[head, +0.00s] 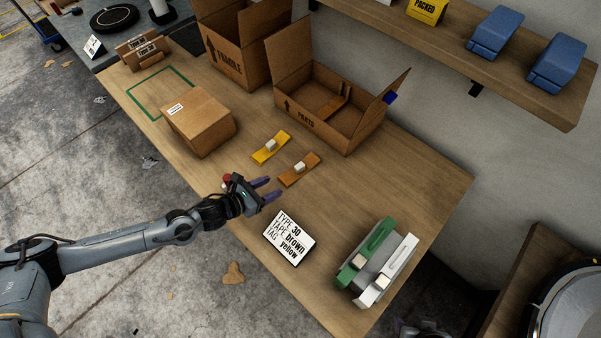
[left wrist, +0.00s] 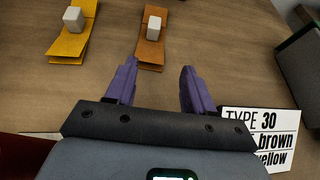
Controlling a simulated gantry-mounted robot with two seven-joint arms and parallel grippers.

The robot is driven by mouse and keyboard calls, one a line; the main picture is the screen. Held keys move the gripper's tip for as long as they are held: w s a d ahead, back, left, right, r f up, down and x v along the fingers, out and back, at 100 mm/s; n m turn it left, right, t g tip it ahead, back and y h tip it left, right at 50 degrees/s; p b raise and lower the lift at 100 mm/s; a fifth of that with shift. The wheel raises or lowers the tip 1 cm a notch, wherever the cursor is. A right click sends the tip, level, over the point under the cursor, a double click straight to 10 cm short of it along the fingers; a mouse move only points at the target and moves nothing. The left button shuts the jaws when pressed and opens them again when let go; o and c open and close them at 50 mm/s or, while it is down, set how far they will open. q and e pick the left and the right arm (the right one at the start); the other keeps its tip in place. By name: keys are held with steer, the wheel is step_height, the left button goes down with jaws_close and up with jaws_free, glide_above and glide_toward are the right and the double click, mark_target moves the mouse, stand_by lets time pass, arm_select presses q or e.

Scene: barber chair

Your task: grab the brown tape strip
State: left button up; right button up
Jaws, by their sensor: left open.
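The brown tape strip (head: 292,175) lies on the wooden table with a small white block on it. It also shows in the left wrist view (left wrist: 151,52), just ahead of my fingers and left of the middle between them. The yellow strip (head: 268,152), with a similar white block, lies beside it to the left. My left gripper (head: 271,188) is open and empty, a little short of the brown strip on its near side. In the left wrist view its two purple fingers (left wrist: 157,88) stand apart. My right gripper is not in view.
A sign (head: 289,239) reading type 30, tape brown, tag yellow lies near my gripper. A grey holder with green and white pieces (head: 352,264) stands at the right front. A closed box (head: 200,122) and an open parts box (head: 345,133) stand farther back.

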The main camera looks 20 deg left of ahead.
mark_target(296, 169)
arm_select(q)
steer(key=shift+w+a+f, duration=0.1)
steer(key=shift+w+f, duration=0.1)
steer(key=shift+w, duration=0.25)
steer(key=shift+w+r+b, duration=0.1)
steer(key=shift+w+b, duration=0.25)
steer(key=shift+b, duration=0.05)
steer(key=x, duration=0.3)
steer(key=b+x, duration=0.1)
steer(key=x, duration=0.1)
steer(key=shift+w+r, duration=0.2)
steer(key=shift+w, duration=0.1)
steer(key=shift+w+f, duration=0.2)
steer(key=shift+w, duration=0.2)
steer(key=x, duration=0.1)
steer(key=b+x, duration=0.1)
steer(key=x, duration=0.2)
steer(key=shift+w+d+r, duration=0.2)
steer(key=shift+w+d, duration=0.05)
steer(key=shift+d, duration=0.05)
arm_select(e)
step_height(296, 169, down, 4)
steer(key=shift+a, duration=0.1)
arm_select(q)
jaws_close()
